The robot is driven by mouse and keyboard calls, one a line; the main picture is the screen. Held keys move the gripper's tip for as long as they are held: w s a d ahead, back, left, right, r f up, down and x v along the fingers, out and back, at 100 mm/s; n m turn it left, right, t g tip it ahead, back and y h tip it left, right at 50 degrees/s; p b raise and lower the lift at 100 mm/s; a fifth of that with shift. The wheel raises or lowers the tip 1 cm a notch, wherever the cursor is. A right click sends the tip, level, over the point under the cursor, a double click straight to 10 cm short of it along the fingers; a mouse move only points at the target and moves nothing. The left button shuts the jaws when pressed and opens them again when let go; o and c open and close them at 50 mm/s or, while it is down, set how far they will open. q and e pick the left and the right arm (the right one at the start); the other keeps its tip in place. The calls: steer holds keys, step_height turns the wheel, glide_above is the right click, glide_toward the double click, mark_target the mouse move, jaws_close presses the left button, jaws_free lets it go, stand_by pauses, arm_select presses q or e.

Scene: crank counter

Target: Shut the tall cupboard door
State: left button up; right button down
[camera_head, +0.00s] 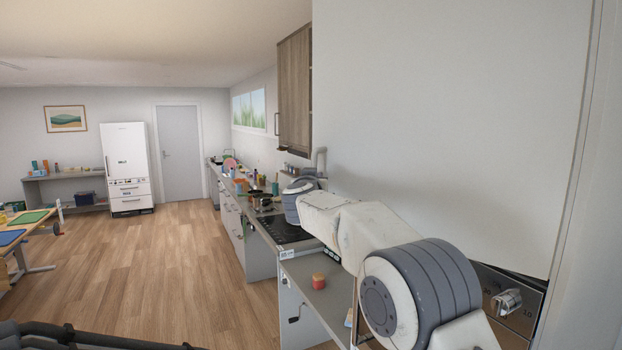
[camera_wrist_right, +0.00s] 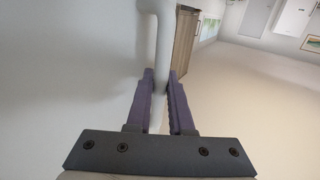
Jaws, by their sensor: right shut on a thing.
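The tall cupboard door (camera_head: 440,120) is a large plain white panel filling the right of the head view. Its right side meets a pale upright frame (camera_head: 580,200), and it appears to stand open. It also fills the left of the right wrist view (camera_wrist_right: 60,70). A pale grey bar handle (camera_wrist_right: 160,45) runs between the purple-grey fingers of my right gripper (camera_wrist_right: 160,90), which is shut on it. In the head view the handle (camera_head: 321,160) shows at the door's left edge; my right arm hides most of the gripper. My left gripper is not in view.
A dark panel with a knob (camera_head: 508,301) shows below the door's lower edge. A wooden wall cupboard (camera_head: 294,90) hangs above. The wooden floor (camera_head: 180,260) is clear.

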steer(key=c, duration=0.8)
jaws_free()
steer(key=shift+d, duration=0.1)
steer(key=s+b, duration=0.5)
steer(key=s, duration=0.5)
steer(key=shift+s+a+b, duration=0.25)
steer(key=shift+a+b, duration=0.05)
steer(key=shift+b, duration=0.1)
